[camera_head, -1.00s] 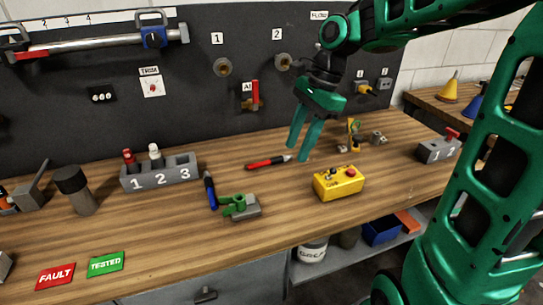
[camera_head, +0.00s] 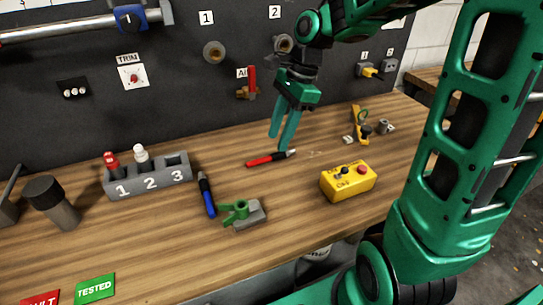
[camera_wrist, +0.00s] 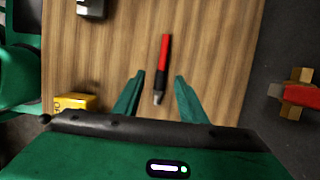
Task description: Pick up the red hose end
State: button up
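The red hose end (camera_head: 266,159) is a slim red and black piece with a pale metal tip, lying flat on the wooden bench. In the wrist view the hose end (camera_wrist: 162,68) lies lengthwise, its metal tip in line with the gap between my fingers. My gripper (camera_head: 280,142) is above the bench at the hose end's tip, pointing down. In the wrist view my gripper (camera_wrist: 158,92) shows two green fingers apart with nothing held between them. I cannot tell the exact height of the fingertips.
A blue hose end (camera_head: 206,195) lies to the left, beside a green-handled clamp (camera_head: 243,213). A yellow button box (camera_head: 348,182) stands to the right. A numbered grey holder (camera_head: 149,178) is further left. A red-handled valve (camera_head: 250,84) is on the back panel.

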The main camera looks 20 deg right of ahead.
aim_at(272, 155)
jog(key=shift+x, duration=2.85)
jog(key=shift+w+d, duration=0.15)
jog(key=shift+w, duration=0.05)
grip_shut()
